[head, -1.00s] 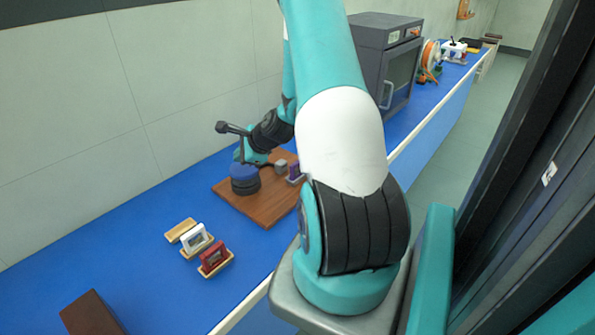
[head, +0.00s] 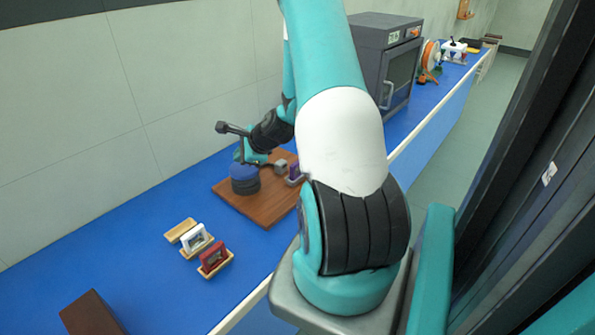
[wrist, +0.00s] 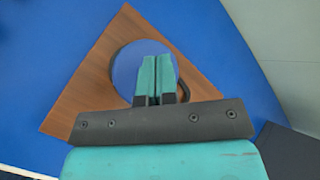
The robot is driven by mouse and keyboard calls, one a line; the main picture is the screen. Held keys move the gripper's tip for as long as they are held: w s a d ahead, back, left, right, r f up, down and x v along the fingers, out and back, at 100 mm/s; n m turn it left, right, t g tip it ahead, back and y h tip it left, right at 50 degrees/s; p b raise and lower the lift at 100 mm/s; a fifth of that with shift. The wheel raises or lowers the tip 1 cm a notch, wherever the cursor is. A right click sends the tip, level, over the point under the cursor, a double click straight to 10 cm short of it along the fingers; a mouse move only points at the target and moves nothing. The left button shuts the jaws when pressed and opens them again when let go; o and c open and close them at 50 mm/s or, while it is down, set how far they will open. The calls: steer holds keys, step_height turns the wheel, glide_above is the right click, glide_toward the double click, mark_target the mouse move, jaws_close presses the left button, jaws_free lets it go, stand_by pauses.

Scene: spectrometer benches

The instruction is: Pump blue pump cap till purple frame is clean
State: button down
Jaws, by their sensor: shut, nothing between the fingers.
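The blue pump cap (head: 244,171) sits on a dark round base on a brown wooden board in the head view. In the wrist view the cap (wrist: 126,68) is a blue disc under my fingers. My gripper (wrist: 157,60) is shut and empty, its fingertips over the cap; in the head view it (head: 243,157) points down at the cap. I cannot tell whether the tips touch it. The purple frame (head: 295,171) stands at the board's right side beside a small grey block (head: 281,166), partly hidden by my arm. Its cleanness is too small to tell.
The wooden board (head: 264,211) lies on a blue bench. In front are a white frame (head: 194,237) and a red frame (head: 213,256) in wooden holders, and an empty holder (head: 180,230). A brown block (head: 91,314) lies nearer. A grey oven (head: 390,60) stands behind.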

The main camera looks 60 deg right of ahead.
mark_target(243, 168)
stand_by(0.3)
steer(key=shift+f+b, duration=0.3)
steer(key=shift+f, duration=0.15)
steer(key=shift+f+b, duration=0.4)
steer(key=shift+f, duration=0.2)
stand_by(0.6)
steer(key=shift+r, duration=0.15)
steer(key=shift+r+p, duration=0.95)
step_height(243, 168, up, 6)
steer(key=p, duration=0.5)
stand_by(0.6)
